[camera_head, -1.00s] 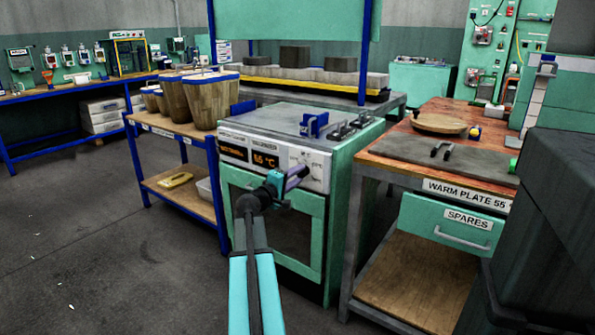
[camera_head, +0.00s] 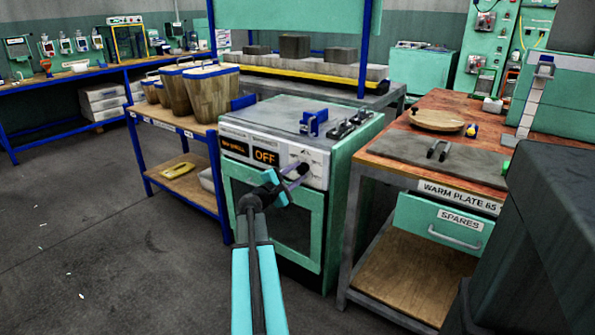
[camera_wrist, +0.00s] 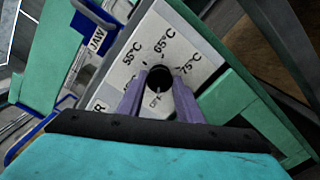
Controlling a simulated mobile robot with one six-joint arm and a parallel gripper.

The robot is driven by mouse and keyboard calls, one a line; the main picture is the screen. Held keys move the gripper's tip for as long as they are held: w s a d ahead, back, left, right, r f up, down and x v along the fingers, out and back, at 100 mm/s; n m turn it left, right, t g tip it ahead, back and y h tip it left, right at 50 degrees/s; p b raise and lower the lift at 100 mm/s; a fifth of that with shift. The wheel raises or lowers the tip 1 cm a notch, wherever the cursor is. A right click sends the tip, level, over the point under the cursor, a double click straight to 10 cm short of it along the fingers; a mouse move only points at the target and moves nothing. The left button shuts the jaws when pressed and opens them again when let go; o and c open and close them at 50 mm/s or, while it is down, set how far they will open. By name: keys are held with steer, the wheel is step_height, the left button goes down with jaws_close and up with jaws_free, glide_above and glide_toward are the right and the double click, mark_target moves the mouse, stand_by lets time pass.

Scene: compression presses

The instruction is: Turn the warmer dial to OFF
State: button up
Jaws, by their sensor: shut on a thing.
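The warmer (camera_head: 270,220) is a green cabinet with a white front panel, and its lit display (camera_head: 265,157) reads OFF. The black warmer dial (camera_wrist: 159,76) sits in the wrist view between my two purple fingers, on a panel marked 55°C, 65°C and 75°C. An OFF mark shows just below the dial, towards my gripper. My gripper (camera_wrist: 158,98) is shut on the dial, with a finger on each side. In the head view my gripper (camera_head: 301,172) reaches the right part of the panel and partly hides the dial.
A blue clamp (camera_head: 315,122) and metal fittings stand on the warmer's top. A wooden bench (camera_head: 445,110) with a grey plate (camera_head: 410,148) and a SPARES drawer (camera_head: 450,222) is close on the right. A blue-framed cart (camera_head: 150,190) stands left.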

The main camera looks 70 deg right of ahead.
steer(key=shift+s+f, duration=0.1)
stand_by(0.3)
steer(key=o, duration=1)
steer(key=shift+o, duration=0.2)
steer(key=shift+a, duration=0.1)
steer(key=p+v, duration=0.2)
steer(key=v, duration=1.1)
steer(key=shift+a, duration=0.3)
